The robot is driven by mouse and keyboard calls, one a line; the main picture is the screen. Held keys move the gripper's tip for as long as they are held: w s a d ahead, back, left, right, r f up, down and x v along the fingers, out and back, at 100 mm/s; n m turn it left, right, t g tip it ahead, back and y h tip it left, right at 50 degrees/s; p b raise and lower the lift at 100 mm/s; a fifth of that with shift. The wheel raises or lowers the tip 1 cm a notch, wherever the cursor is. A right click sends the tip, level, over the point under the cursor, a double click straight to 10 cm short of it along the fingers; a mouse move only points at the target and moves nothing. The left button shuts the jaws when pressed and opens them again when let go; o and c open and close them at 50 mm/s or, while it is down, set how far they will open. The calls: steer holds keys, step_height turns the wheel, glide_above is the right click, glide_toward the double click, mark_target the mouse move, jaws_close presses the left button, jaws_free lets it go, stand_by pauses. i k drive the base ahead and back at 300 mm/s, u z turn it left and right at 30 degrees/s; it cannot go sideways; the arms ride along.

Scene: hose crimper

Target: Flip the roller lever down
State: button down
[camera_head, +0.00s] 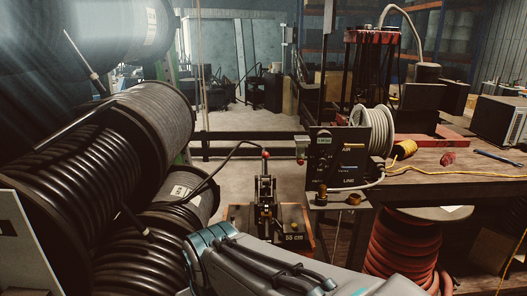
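A dark upright mechanism (265,205) stands in the middle of the view, on a low base with a marked front plate. A lever with a red ball knob (265,154) rises at its top; this looks like the roller lever, and it stands up. A black hose (230,152) arches from the reels at left to near the knob. My grey arm with a teal ring crosses the bottom of the view, in front of the mechanism's base. My gripper is not visible, so its state does not show.
Large black hose reels (140,118) fill the left side. A black control panel (338,158) with a second red-knobbed lever (301,140) stands right of the mechanism. A cluttered wooden workbench (440,172) is at right, with a red hose reel (402,248) below. Open floor lies behind.

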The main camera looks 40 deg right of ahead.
mark_target(266, 180)
steer(key=z, duration=0.9)
steer(key=i, duration=1.15)
steer(key=z, duration=0.25)
